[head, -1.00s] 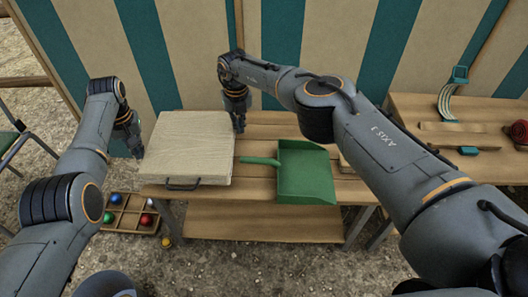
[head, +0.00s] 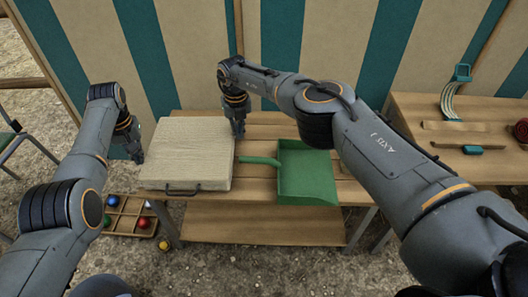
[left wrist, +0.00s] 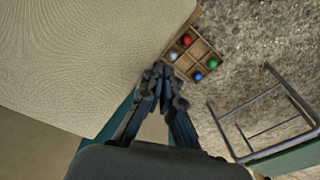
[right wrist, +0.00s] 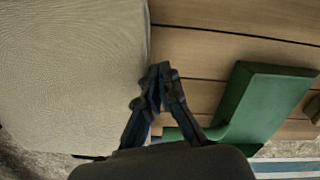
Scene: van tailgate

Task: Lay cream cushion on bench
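The cream cushion (head: 186,152) is a flat, pale square with a dark handle on its front side. It lies level over the left end of the wooden bench (head: 262,190); I cannot tell whether it rests fully on the boards. My left gripper (head: 138,157) is at its left side and my right gripper (head: 239,136) at its right side. The wrist views show the left fingers (left wrist: 161,74) and right fingers (right wrist: 154,80) with their tips together, beside the cushion's edges, with nothing between them. I cannot tell whether they press on it.
A green dustpan (head: 306,175) lies on the bench right of the cushion. A divided box (head: 128,214) of coloured balls and a yellow ball (head: 165,244) are on the gravel. A second table (head: 470,165) with small items stands right. A striped wall (head: 340,50) closes the back.

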